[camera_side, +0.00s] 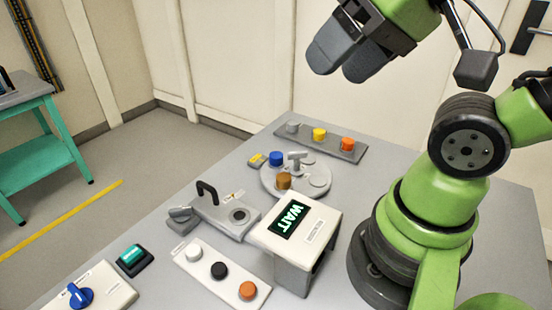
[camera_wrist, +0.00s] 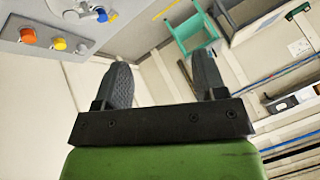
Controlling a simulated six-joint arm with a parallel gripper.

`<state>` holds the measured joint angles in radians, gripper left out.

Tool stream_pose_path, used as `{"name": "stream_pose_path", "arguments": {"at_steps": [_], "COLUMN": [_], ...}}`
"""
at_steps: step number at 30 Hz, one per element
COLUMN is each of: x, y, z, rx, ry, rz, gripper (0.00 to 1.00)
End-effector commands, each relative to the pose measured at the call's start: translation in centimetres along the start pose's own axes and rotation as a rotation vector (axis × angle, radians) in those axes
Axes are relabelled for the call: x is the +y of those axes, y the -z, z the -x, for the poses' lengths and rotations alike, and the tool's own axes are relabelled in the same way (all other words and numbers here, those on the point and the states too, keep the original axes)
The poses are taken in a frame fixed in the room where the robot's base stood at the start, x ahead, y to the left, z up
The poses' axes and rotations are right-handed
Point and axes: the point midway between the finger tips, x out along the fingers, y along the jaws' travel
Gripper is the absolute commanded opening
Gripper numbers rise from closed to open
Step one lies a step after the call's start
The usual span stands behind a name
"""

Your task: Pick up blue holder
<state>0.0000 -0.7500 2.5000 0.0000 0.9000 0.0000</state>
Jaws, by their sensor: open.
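The blue holder (camera_side: 276,158) is a small round blue piece standing on the back-left part of a round grey turntable (camera_side: 318,183). A brown-orange holder (camera_side: 284,181) stands on the turntable's front-left part, and a grey T-shaped handle (camera_side: 295,158) rises from its middle. In the wrist view the blue holder (camera_wrist: 101,15) shows near the top edge, with the turntable partly cut off. My gripper (camera_side: 347,60) is open and empty, high above the table and well apart from the blue holder. Its two grey fingers (camera_wrist: 165,75) are spread in the wrist view.
A grey rack (camera_side: 333,146) with grey, yellow and orange pieces lies behind the turntable. A WAIT display box (camera_side: 298,230) stands in front. A black-handled fixture (camera_side: 208,205), a white tray (camera_side: 200,262) with several pieces and a blue-knob switch box (camera_side: 103,290) are at left.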

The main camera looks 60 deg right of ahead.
Motion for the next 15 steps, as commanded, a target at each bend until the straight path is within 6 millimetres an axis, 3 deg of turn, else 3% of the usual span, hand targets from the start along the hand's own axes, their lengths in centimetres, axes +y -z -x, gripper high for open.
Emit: {"name": "stream_pose_path", "arguments": {"at_steps": [5, 8, 15], "x": [0.0, 0.2, 2.2], "y": [0.6, 2.1, 7.6], "z": [-0.3, -1.1, -6.0], "rx": [-0.012, -0.046, -0.195], "ry": [-0.016, -0.053, -0.171], "rz": [0.014, 0.052, 0.22], "gripper": [0.65, 0.65, 0.65]}}
